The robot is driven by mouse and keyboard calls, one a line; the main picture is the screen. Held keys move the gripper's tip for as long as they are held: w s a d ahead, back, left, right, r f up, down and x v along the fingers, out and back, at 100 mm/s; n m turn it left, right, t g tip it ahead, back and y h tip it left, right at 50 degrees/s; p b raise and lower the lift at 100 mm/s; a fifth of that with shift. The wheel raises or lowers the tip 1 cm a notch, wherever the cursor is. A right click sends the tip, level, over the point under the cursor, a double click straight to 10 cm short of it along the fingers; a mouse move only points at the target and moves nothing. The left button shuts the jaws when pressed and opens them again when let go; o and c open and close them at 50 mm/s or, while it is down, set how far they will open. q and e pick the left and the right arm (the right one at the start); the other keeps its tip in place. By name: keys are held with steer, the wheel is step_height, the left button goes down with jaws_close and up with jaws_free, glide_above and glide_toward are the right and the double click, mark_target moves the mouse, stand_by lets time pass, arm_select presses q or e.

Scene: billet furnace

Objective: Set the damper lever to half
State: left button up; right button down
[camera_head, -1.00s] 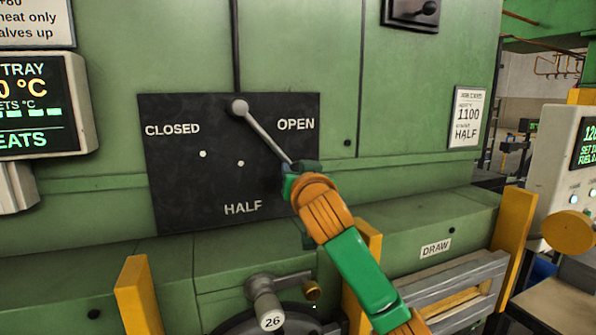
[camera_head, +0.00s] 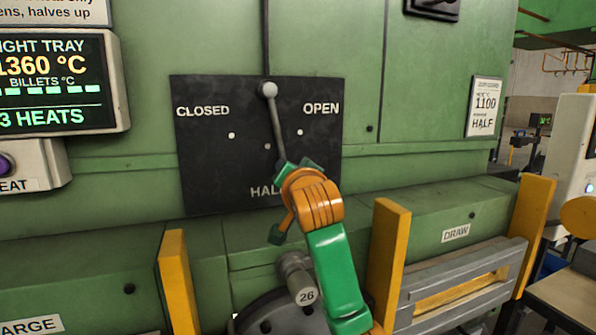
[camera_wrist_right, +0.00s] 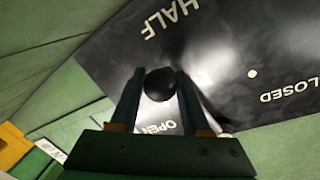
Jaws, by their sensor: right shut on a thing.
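The damper lever (camera_head: 275,120) is a grey rod hanging from a round pivot (camera_head: 268,90) on the black plate (camera_head: 205,165). It points down and slightly right, between the OPEN dot (camera_head: 299,131) and the middle dot (camera_head: 267,146), nearer the middle one. My right gripper (camera_head: 298,166) is at its lower end. In the right wrist view the gripper (camera_wrist_right: 160,78) is shut on the lever's black knob (camera_wrist_right: 160,85), one finger each side. The HALF label (camera_head: 263,191) is partly hidden by my gripper. My left gripper is not in view.
A green ledge (camera_head: 400,228) juts out below the plate, with yellow posts (camera_head: 178,280) and (camera_head: 388,255) in front.

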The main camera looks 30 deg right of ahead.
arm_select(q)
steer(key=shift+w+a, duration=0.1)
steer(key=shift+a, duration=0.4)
arm_select(e)
steer(key=shift+w+a+f+m, duration=0.1)
steer(key=shift+w+a+m, duration=0.1)
steer(key=shift+a+m, duration=0.4)
steer(key=shift+w+a+m, duration=0.15)
steer(key=shift+a+m, duration=0.15)
steer(key=shift+a, duration=0.5)
steer(key=shift+c, duration=1.9)
jaws_free()
steer(key=shift+s, duration=0.1)
arm_select(q)
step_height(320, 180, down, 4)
steer(key=b, duration=0.3)
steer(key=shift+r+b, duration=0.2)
steer(key=shift+b, duration=0.1)
arm_select(e)
steer(key=v, duration=0.7)
